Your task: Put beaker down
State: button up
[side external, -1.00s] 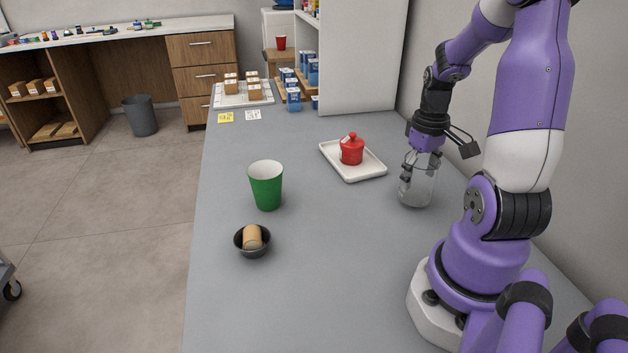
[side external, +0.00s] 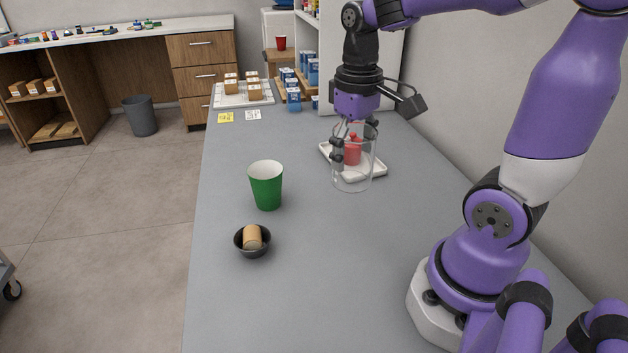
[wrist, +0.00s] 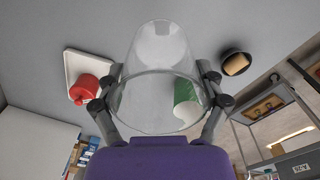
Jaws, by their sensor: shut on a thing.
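The beaker is clear glass (side external: 352,178). My gripper (side external: 354,150) is shut on it, with one finger on each side of its wall. In the side view it is upright and overlaps the white tray and the red lidded pot behind it. I cannot tell for certain how far its base is above the counter. In the wrist view the beaker (wrist: 158,50) fills the middle between the fingers (wrist: 160,98) and looks empty.
A white tray (side external: 374,174) holds a red lidded pot (side external: 353,146). A green cup (side external: 266,188) and a black bowl (side external: 252,252) with a cork-coloured piece stand to the left. Boxes on a white rack (side external: 262,99) are at the back. The front middle counter (side external: 310,270) is clear.

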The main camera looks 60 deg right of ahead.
jog(key=s+a+n, duration=0.2)
jog(key=a+n, duration=0.5)
jog(key=a, duration=0.7)
jog(key=s+a+n, duration=0.2)
jog(key=a+n, duration=0.5)
jog(key=a, duration=0.8)
jog(key=shift+a, duration=0.3)
jog(key=w+d+f, duration=0.1)
jog(key=w+f, duration=0.1)
jog(key=w, duration=0.1)
jog(key=w+d+f, duration=0.2)
jog(key=w, duration=0.1)
jog(key=w+d+f, duration=0.1)
jog(key=w+f, duration=0.1)
jog(key=w, duration=0.1)
jog(key=shift+w+d+f, duration=0.3)
jog(key=shift+d+f, duration=0.1)
jog(key=shift+w+f, duration=0.15)
jog(key=shift+f, duration=1.95)
jog(key=o, duration=1)
jog(key=shift+f, duration=0.15)
